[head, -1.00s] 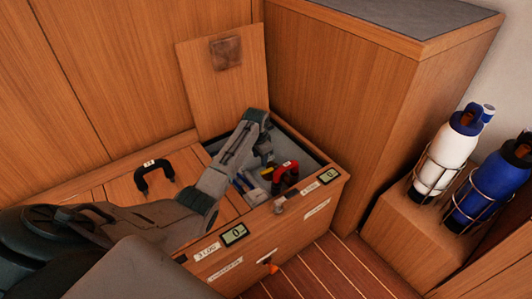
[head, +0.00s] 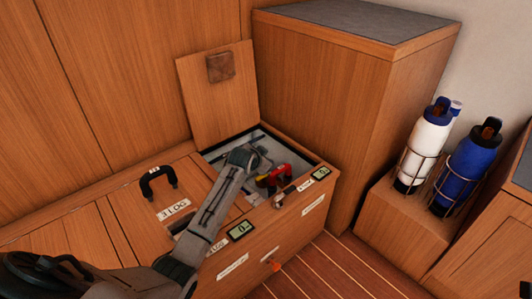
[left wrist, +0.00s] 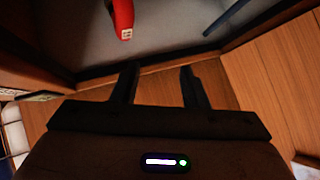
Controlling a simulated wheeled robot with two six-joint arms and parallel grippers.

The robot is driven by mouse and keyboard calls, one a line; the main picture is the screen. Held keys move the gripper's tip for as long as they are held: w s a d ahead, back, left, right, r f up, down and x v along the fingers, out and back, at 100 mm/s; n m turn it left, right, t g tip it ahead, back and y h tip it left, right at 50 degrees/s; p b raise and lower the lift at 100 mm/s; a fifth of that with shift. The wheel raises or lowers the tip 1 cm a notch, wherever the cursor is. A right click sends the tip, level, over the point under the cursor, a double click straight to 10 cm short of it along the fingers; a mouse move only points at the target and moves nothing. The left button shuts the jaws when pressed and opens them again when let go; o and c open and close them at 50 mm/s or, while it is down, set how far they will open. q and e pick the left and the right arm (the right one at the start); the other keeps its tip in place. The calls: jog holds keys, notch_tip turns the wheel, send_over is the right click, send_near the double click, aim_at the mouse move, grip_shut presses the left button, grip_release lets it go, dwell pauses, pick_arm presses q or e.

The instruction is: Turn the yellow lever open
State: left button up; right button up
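The open locker (head: 318,166) is sunk in the wooden bench. Inside it, in the head view, a red handle (head: 275,176) shows, with a small yellow patch (head: 263,179) at its left that may be the yellow lever; its position is too small to read. My left arm reaches over the locker, and its gripper (head: 258,158) is at the opening, partly hidden by the wrist. In the left wrist view my left gripper (left wrist: 158,85) is open, its fingers apart with nothing between them. A red part (left wrist: 122,18) shows beyond the fingers. No yellow shows there. My right gripper is not in view.
The lifted lid (head: 220,105) leans against the back wall. A closed lid with a black handle (head: 158,182) lies left of the locker. Small displays (head: 240,230) sit on the bench edge. A tall cabinet (head: 320,85) and two bottles (head: 428,145) stand to the right.

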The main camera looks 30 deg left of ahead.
pick_arm(q)
jog(key=shift+s+d+r+t, duration=0.1)
jog(key=shift+d+r+t, duration=0.3)
jog(key=shift+r, duration=0.35)
jog(key=shift+d+r+t, duration=0.25)
jog(key=shift+r+t, duration=0.2)
jog(key=shift+r, duration=0.25)
jog(key=shift+s+d+r+t, duration=0.1)
jog(key=shift+d+r+t, duration=0.3)
jog(key=shift+r, duration=0.35)
